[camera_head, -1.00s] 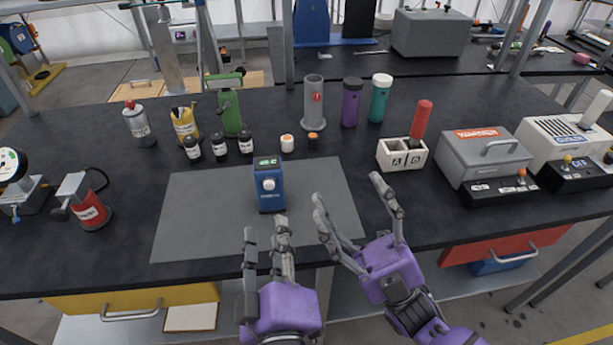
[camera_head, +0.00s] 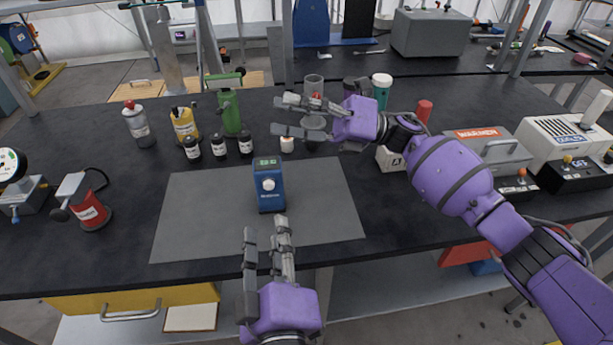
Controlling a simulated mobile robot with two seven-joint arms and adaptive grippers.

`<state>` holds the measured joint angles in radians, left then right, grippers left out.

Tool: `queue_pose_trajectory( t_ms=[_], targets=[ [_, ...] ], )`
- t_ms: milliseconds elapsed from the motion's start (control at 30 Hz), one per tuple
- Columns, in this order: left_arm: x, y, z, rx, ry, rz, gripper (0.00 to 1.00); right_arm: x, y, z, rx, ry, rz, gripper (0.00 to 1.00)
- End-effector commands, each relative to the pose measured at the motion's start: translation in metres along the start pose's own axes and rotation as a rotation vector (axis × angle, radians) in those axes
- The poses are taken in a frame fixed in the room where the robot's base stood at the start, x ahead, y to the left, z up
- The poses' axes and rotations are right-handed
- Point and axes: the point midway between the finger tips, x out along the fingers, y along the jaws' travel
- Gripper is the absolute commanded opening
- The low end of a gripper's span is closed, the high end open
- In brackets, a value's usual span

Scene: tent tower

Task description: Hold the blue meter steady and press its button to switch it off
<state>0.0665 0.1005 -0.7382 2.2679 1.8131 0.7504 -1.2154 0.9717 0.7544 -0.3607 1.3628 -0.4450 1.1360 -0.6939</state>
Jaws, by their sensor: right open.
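The blue meter (camera_head: 269,197) stands upright on the grey mat (camera_head: 206,220). It has a small green display on top and a round white button (camera_head: 268,185) on its front face. My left gripper (camera_head: 266,236) is just below the meter, fingers pointing up toward it, apart from it and empty; its fingers look spread a little. My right gripper (camera_head: 282,117) is behind and above the meter, to its upper right, with its fingers pointing left. It is open and empty, and in the picture it overlaps the grey cylinder and the small jars.
Several dark bottles (camera_head: 219,147), a green canister (camera_head: 230,111), a yellow can (camera_head: 184,123) and a small white jar (camera_head: 287,144) stand behind the mat. A red device (camera_head: 91,212) stands at left. The mat around the meter is clear.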

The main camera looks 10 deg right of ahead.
Motion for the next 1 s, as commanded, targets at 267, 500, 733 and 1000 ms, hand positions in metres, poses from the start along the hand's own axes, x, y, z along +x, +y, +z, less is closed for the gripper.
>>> queue_pose_trajectory(
  t_ms=[267, 500, 733, 1000],
  targets=[
    [0.0, 0.0, 0.0, 0.0, 0.0, 0.0, 0.31, -0.059, -0.053, -0.061, -0.468, 0.174, -0.104, 0.61],
    [0.0, 0.0, 0.0, 0.0, 0.0, 0.0, 0.31, -0.068, -0.083, -0.096, -0.784, 0.266, -0.118, 0.61],
    [0.0, 0.0, 0.0, 0.0, 0.0, 0.0, 0.31, -0.063, -0.093, -0.107, -0.883, 0.296, -0.116, 0.61],
    [0.0, 0.0, 0.0, 0.0, 0.0, 0.0, 0.31, -0.026, -0.101, -0.114, -0.885, 0.294, -0.115, 0.61]
  ],
)
